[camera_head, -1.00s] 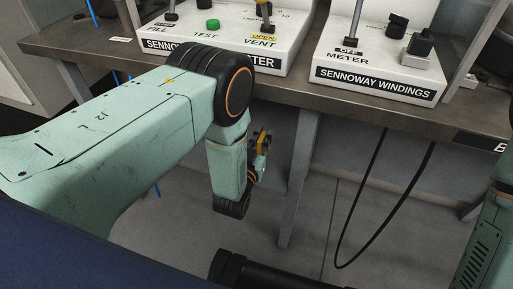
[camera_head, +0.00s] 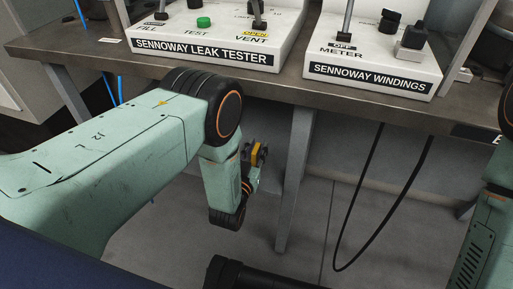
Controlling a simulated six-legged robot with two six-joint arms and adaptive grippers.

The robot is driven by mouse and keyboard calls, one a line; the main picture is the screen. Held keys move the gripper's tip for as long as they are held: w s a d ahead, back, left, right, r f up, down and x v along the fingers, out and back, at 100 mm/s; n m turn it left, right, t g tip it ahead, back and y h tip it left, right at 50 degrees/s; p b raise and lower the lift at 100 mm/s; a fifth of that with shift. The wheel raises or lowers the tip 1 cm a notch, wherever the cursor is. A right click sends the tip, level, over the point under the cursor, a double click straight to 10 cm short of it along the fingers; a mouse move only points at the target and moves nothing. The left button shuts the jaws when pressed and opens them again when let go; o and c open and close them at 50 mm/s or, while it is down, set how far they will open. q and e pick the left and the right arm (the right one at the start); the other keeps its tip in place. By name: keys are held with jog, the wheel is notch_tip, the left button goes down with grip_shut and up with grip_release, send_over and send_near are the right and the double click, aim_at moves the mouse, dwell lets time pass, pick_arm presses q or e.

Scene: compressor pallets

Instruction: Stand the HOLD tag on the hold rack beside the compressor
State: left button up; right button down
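My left gripper (camera_head: 257,153) shows small and partly hidden behind my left wrist, below the front edge of the bench. Its dark and yellow parts are visible, but I cannot tell whether its fingers are open or shut, or whether it holds anything. My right gripper is out of view; only part of my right arm shows at the right edge. I see no HOLD tag, hold rack or compressor that I can make out.
A metal bench (camera_head: 285,92) crosses the top. It carries a white Sennoway leak tester (camera_head: 180,22) and a white Sennoway windings tester (camera_head: 345,60). Black cables (camera_head: 368,200) hang below the bench near a bench leg (camera_head: 294,180). Grey floor lies underneath.

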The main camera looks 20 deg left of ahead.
pick_arm(q)
jog(key=shift+o, duration=0.5)
jog(key=shift+r, duration=0.2)
jog(key=s+p, duration=0.5)
jog(key=s, duration=0.7)
jog(key=shift+a, duration=0.2)
